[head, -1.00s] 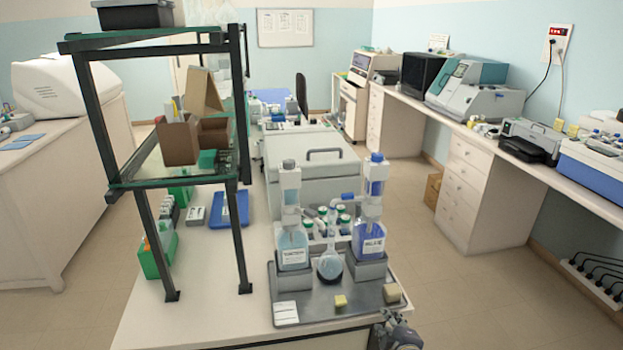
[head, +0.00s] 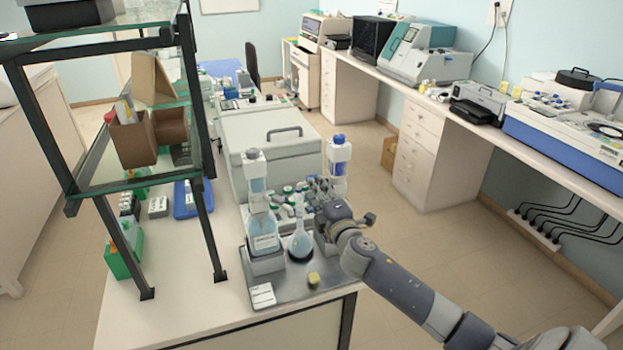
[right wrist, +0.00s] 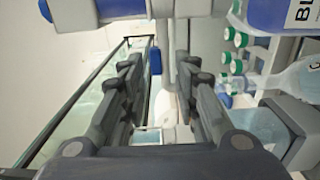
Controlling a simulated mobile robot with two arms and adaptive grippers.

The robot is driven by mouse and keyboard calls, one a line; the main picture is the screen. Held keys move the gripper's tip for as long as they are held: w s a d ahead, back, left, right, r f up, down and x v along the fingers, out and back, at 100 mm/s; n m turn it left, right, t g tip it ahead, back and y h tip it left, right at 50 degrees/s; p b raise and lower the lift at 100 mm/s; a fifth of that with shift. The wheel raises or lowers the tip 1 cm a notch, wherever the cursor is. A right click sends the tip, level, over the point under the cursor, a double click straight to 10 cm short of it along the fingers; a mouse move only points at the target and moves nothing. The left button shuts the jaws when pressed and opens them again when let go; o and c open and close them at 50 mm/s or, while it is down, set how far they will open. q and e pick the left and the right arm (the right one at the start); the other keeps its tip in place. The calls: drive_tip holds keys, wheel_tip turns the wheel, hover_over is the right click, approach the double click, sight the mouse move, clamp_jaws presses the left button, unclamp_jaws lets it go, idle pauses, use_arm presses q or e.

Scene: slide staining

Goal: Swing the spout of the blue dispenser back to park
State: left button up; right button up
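The blue dispenser (head: 338,165) stands at the right of the grey tray, with its blue cap and upper column showing. My right gripper and arm hide its bottle in the head view. In the right wrist view its blue bottle (right wrist: 280,14) shows at the upper right with part of its label. My right gripper (right wrist: 158,62) is open, with its two fingers apart. A small blue piece (right wrist: 155,61) shows between the fingertips, perhaps the spout's end; I cannot tell if they touch it. In the head view the right gripper (head: 330,213) is beside the dispenser. My left gripper is not in view.
A second dispenser (head: 262,228) with pale liquid and a round flask (head: 300,243) stand on the grey tray (head: 285,291). Green-capped bottles (right wrist: 237,65) are close to the right finger. A dark-framed shelf (head: 205,215) stands to the left.

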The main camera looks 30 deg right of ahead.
drive_tip(key=shift+p+x, duration=0.4)
drive_tip(key=shift+x, duration=2)
clamp_jaws()
